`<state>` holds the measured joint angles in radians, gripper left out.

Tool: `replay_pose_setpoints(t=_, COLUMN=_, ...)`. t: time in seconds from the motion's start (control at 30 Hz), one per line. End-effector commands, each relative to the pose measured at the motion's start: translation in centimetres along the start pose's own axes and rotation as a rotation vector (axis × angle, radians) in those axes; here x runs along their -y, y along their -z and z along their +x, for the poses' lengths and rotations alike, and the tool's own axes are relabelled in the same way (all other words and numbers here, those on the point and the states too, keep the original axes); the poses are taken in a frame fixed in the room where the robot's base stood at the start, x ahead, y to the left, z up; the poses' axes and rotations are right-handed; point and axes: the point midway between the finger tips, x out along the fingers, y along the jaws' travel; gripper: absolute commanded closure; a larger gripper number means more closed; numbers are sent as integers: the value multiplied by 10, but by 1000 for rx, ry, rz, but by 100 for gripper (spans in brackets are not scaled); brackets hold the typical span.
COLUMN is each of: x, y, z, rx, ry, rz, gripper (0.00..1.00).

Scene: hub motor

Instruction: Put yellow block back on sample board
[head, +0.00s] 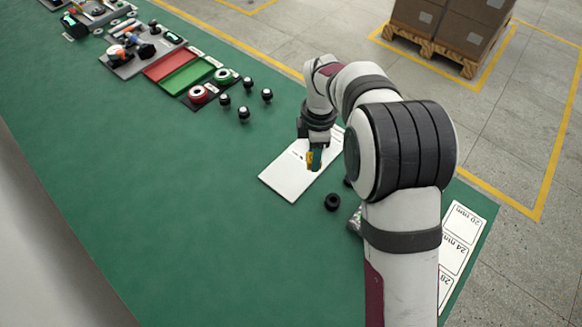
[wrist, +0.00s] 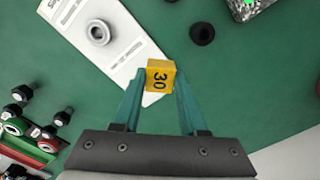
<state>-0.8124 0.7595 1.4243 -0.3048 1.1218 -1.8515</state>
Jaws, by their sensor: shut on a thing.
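The yellow block (wrist: 160,76), marked 30, is between the fingertips of my gripper (wrist: 159,88), which is shut on it. In the head view, the block (head: 310,158) shows small at the fingertips of my gripper (head: 315,160). The sample board (head: 283,180) is a white plate lying on the green mat. In the wrist view, the block overlaps the near end of the white board (wrist: 110,50). I cannot tell whether the block touches the board or is above it. A grey ring-shaped piece (wrist: 99,33) sits on the board further along.
A black round part (head: 332,202) lies on the mat near the board. Several black knobs (head: 243,114) stand to the left, by the red and green trays (head: 186,75). White label cards (head: 460,235) lie at the right edge. The mat's lower left is clear.

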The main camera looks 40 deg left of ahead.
Motion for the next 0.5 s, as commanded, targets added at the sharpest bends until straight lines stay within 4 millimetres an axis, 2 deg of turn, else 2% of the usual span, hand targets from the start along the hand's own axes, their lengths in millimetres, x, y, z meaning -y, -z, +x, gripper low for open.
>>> replay_pose_setpoints(t=0.1, x=-14, y=31, z=21, rx=0, ry=0, rz=-3, gripper=100)
replay_pose_setpoints(t=0.2, x=-21, y=48, z=32, rx=0, ry=-1, rz=0, gripper=100)
replay_pose_setpoints(t=0.37, x=-24, y=56, z=46, rx=0, ry=1, rz=3, gripper=100)
replay_pose_setpoints(t=0.5, x=-23, y=55, z=73, rx=2, ry=2, rz=4, gripper=100)
